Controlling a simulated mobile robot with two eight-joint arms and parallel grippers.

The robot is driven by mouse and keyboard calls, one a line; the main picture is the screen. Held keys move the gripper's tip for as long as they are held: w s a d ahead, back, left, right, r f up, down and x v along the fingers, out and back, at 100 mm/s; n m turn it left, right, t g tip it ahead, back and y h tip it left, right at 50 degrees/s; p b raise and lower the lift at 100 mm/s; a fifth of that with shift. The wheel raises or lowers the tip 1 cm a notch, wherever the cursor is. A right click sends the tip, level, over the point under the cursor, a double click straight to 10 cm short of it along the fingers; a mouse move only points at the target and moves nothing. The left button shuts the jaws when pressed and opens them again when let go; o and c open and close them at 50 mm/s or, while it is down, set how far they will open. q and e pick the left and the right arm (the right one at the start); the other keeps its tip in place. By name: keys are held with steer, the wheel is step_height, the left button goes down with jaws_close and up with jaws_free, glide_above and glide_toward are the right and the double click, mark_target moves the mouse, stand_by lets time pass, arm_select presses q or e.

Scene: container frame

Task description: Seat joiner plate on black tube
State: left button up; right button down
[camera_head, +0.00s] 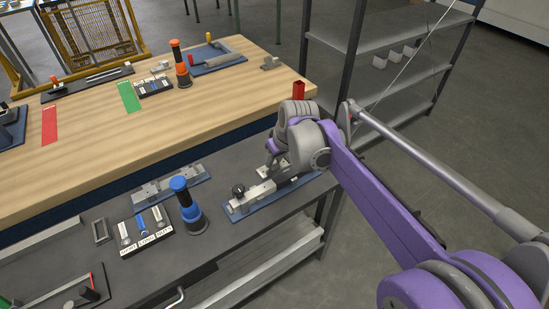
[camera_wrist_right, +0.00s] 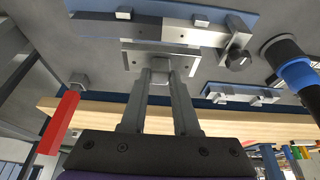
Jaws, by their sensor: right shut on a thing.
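My right gripper (camera_head: 273,163) is low over the blue-based clamp fixture (camera_head: 239,210) on the grey bench, its fingers partly hidden by the wrist. In the right wrist view the gripper (camera_wrist_right: 161,76) is shut on a flat silver joiner plate (camera_wrist_right: 187,67) with small holes. The plate is close beside the fixture's long bar (camera_wrist_right: 185,31), which has a black knob (camera_wrist_right: 238,60) at one end. I cannot tell whether the plate touches the bar, nor pick out the black tube for certain. My left gripper is not in view.
A blue-and-black screwdriver-like tool (camera_head: 187,204) stands left of the fixture beside a labelled tray (camera_head: 146,229). A second blue-based fixture (camera_head: 163,188) lies behind. The wooden table (camera_head: 90,165) rises beyond, with a red upright piece (camera_head: 298,90) at its corner. Grey shelving (camera_head: 400,40) stands behind right.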

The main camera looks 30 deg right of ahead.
mark_target(277, 168)
steer(key=shift+f+b, duration=0.5)
steer(key=shift+f, duration=0.4)
step_height(277, 168, down, 2)
steer(key=shift+f+b, duration=0.15)
steer(key=shift+b, duration=0.75)
steer(key=shift+f+b, duration=0.3)
steer(key=shift+f, duration=0.35)
steer(key=shift+f+b, duration=0.3)
steer(key=shift+f, duration=0.5)
steer(key=c, duration=0.6)
jaws_free()
steer(key=shift+o, duration=0.4)
steer(key=o, duration=0.5)
